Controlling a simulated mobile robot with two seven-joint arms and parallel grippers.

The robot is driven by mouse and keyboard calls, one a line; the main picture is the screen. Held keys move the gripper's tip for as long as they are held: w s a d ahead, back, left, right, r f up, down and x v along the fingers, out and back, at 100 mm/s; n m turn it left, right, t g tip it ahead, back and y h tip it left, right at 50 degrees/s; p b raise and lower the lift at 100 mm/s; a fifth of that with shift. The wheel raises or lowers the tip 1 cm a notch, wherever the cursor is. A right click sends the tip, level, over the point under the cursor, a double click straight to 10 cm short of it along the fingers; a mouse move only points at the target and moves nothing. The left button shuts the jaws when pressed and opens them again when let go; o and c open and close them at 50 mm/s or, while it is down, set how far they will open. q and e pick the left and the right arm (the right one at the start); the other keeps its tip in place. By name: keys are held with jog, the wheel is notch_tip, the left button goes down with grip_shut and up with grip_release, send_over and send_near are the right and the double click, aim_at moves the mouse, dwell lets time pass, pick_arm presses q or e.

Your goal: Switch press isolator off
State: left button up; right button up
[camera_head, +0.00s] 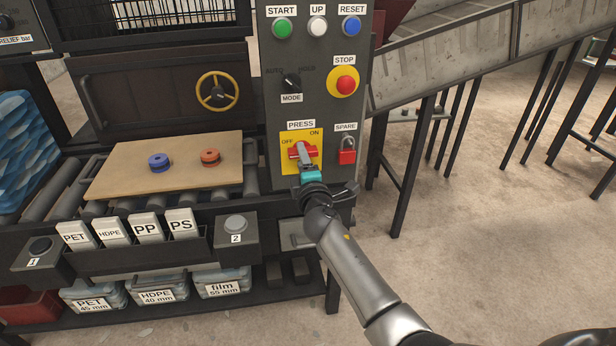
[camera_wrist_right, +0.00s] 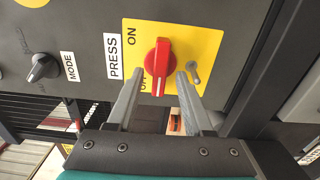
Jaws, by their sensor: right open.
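The press isolator is a red rotary handle (camera_head: 304,153) on a yellow plate (camera_head: 287,164) on the grey control panel, under the PRESS label. OFF is printed at its left and ON at its upper right. In the right wrist view the red handle (camera_wrist_right: 158,62) shows close up, its white mark at the end by the partly hidden OFF label. My right gripper (camera_wrist_right: 161,76) is open, with one finger on each side of the handle and visible gaps between. In the head view my right gripper (camera_head: 304,162) partly covers the handle. My left gripper is not in view.
The red padlock (camera_head: 347,151) under SPARE is close at the right. Above are the MODE knob (camera_head: 291,81) and red STOP button (camera_head: 346,85). A board (camera_head: 125,176) with two rings lies on rollers at the left. A conveyor frame stands at the right.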

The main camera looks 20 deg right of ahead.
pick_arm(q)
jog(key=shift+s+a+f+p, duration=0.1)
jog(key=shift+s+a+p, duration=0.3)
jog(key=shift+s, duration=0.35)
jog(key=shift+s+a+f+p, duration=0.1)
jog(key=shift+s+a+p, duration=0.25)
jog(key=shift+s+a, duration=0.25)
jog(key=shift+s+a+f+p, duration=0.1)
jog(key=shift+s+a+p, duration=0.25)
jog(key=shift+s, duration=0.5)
pick_arm(e)
jog(key=v, duration=1.4)
jog(key=shift+s, duration=0.35)
jog(key=shift+a, duration=0.15)
